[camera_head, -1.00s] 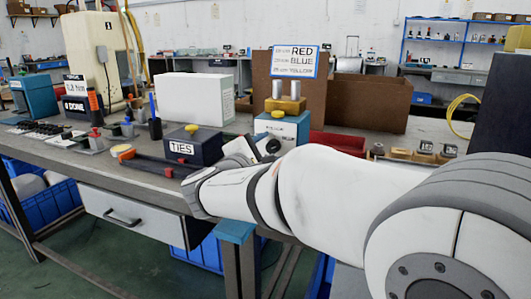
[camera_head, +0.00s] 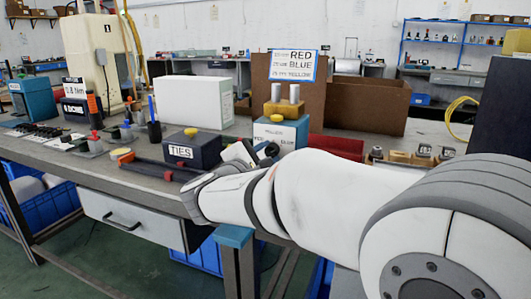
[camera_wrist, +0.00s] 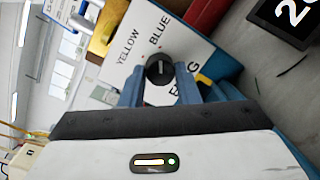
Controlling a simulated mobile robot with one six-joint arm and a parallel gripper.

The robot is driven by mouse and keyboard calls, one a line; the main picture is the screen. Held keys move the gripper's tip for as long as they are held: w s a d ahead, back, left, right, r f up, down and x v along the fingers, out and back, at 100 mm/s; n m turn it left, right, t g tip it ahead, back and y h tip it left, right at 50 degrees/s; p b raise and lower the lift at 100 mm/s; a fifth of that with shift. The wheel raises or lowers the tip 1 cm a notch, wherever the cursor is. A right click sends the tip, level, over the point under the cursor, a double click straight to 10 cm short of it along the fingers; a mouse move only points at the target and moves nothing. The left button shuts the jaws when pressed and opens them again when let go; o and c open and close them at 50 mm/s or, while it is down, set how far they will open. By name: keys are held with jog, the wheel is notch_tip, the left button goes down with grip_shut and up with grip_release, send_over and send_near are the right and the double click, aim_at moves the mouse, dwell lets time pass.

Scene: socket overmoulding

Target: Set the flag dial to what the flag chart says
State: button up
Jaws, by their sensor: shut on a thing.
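The flag dial, a black knob (camera_wrist: 159,69) with a white pointer line, sits on the white face of a teal box (camera_head: 281,135). YELLOW and BLUE are printed on this face; other lettering is partly hidden by my fingers. My gripper (camera_wrist: 160,82) has its blue fingers on both sides of the knob, shut on it. In the head view, my gripper (camera_head: 262,152) is at the lower front of the box and hides the knob. The flag chart (camera_head: 294,65) stands behind the box, listing mm sizes beside RED, BLUE and YELLOW; the sizes are too small to read surely.
A dark TIES box (camera_head: 192,149) with a yellow button stands left of my gripper. A red tray (camera_head: 337,145) lies to the right of the teal box. A white carton (camera_head: 194,101) and brown boxes (camera_head: 366,105) stand behind.

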jog(key=n+t+p, duration=0.1)
jog(key=n+p, duration=0.5)
jog(key=p, duration=0.1)
jog(key=shift+r+n, duration=0.15)
jog(key=shift+n, duration=0.25)
jog(key=n+p, duration=0.3)
jog(key=n+t+p, duration=0.1)
jog(key=n, duration=0.1)
jog(key=shift+d+f+y+p, duration=0.1)
jog(key=shift+f+y+p, duration=0.15)
jog(key=shift+y+p, duration=0.05)
jog(key=o, duration=1)
jog(key=shift+f, duration=0.1)
jog(key=shift+c, duration=0.2)
jog(key=shift+s, duration=0.1)
jog(key=p+v, duration=0.1)
jog(key=v, duration=0.6)
jog(key=shift+s+a, duration=0.2)
jog(key=shift+s, duration=0.15)
